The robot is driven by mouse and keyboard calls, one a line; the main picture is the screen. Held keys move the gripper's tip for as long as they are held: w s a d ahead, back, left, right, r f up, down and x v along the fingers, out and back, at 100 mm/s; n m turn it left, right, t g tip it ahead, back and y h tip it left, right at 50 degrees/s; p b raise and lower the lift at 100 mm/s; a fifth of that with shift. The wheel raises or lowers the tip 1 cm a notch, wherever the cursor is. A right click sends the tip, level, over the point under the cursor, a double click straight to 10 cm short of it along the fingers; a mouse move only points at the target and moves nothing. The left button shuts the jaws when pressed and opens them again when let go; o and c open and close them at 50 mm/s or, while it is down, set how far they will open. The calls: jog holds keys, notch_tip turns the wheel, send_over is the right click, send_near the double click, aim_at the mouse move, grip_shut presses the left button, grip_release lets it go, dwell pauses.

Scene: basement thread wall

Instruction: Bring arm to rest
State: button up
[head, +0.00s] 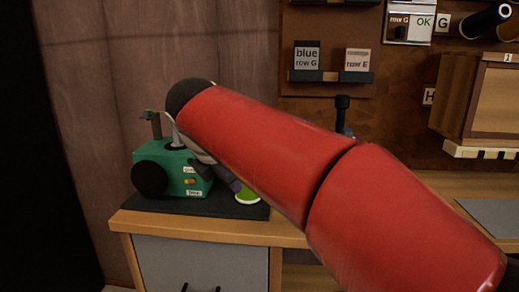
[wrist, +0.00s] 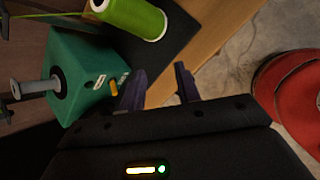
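My gripper (wrist: 159,86) is open in the wrist view, its two dark purple fingers apart with nothing between them. In the head view my red arm reaches across from the lower right and hides much of the gripper. A green box-like machine (head: 176,166) stands on the bench, just left of the gripper; it also shows in the wrist view (wrist: 88,72). A green thread spool (wrist: 132,17) is on the dark mat beyond the fingers in the wrist view, apart from them. In the head view only part of the spool (head: 247,197) shows below my arm.
The wooden bench (head: 200,229) has a grey drawer (head: 203,264) below. A dark mat (head: 180,203) lies under the machine. A wall shelf (head: 330,77) carries the labels "blue row G" and "row E". A wooden cabinet (head: 497,100) hangs at right. Open floor (wrist: 245,50) shows beside the bench.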

jog(key=s+d+f+m+g, duration=0.1)
jog(key=s+d+f+m, duration=0.25)
jog(key=d+m, duration=0.35)
jog(key=s+d+f+m, duration=0.3)
jog(key=s+d+m, duration=0.2)
jog(key=d, duration=0.3)
jog(key=s+d+f+m+y, duration=0.1)
jog(key=s+d+f+m, duration=0.7)
jog(key=s+f+m, duration=0.4)
jog(key=m, duration=0.3)
jog(key=shift+s+d+f+g, duration=0.15)
jog(key=shift+s+g, duration=0.15)
